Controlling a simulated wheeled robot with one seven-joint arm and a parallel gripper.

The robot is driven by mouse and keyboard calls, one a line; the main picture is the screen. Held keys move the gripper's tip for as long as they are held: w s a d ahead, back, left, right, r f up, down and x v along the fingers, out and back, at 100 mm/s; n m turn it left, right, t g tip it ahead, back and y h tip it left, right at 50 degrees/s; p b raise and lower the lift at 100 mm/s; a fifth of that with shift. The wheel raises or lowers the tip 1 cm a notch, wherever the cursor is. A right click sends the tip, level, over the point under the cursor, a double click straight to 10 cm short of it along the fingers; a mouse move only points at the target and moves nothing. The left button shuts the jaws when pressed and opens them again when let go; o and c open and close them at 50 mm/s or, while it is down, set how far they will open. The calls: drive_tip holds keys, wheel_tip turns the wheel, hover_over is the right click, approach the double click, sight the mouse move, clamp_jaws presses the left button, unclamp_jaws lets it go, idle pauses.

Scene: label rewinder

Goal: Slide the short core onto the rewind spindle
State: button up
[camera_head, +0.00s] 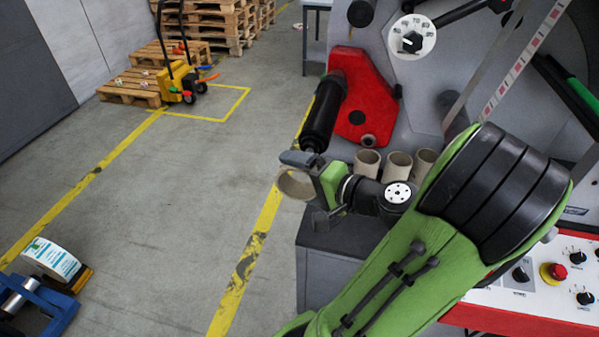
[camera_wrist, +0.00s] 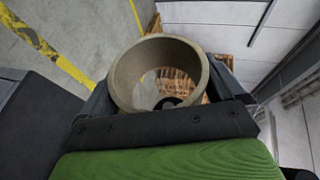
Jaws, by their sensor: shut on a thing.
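My gripper (camera_head: 303,187) is shut on a short brown cardboard core (camera_head: 283,186). In the wrist view the core (camera_wrist: 122,80) sits between the two fingers, with its open end facing the camera and pallets showing through its bore. The rewind spindle seems to be the black cylinder (camera_head: 322,112) that sticks out from a red plate on the machine. In the head view the held core is just below and left of the cylinder's near end. The core looks apart from it, but the depth between them is hard to judge.
Several cardboard cores (camera_head: 397,166) stand on a grey surface (camera_head: 345,238) right of my gripper. The red plate (camera_head: 373,98) is behind the cylinder. A control panel (camera_head: 545,285) is at lower right. Open floor (camera_head: 150,225) lies to the left; a label roll (camera_head: 50,259) sits at lower left.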

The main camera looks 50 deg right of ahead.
sight(314, 151)
drive_tip(key=shift+w+d, duration=0.2)
drive_tip(key=shift+d, duration=0.3)
drive_tip(key=shift+w+d, duration=0.5)
drive_tip(key=shift+d, duration=0.65)
drive_tip(key=shift+w+d, duration=0.55)
drive_tip(key=shift+d, duration=0.6)
drive_tip(key=shift+w+d, duration=0.5)
drive_tip(key=shift+d, duration=0.65)
drive_tip(key=shift+w+d+r+p, duration=0.1)
drive_tip(key=shift+w+d+p, duration=1.2)
drive_tip(key=shift+d, duration=1.25)
drive_tip(key=shift+w+d+f+p, duration=0.1)
drive_tip(key=shift+w+d+p, duration=0.8)
drive_tip(key=shift+d+p, duration=1.2)
drive_tip(key=shift+w+d+r+p, duration=0.1)
drive_tip(key=shift+w+d+p, duration=0.95)
drive_tip(key=shift+d, duration=2)
drive_tip(key=shift+w+d+p, duration=0.35)
drive_tip(key=shift+w+d, duration=0.1)
drive_tip(key=shift+d, duration=0.55)
drive_tip(key=shift+w+d+p, duration=0.4)
drive_tip(key=shift+w+d, duration=0.05)
drive_tip(key=shift+d, duration=0.6)
drive_tip(key=shift+w+d+p, duration=0.35)
drive_tip(key=shift+w+d, duration=0.1)
drive_tip(key=shift+d, duration=0.7)
drive_tip(key=o, duration=0.7)
drive_tip(key=shift+c, duration=0.2)
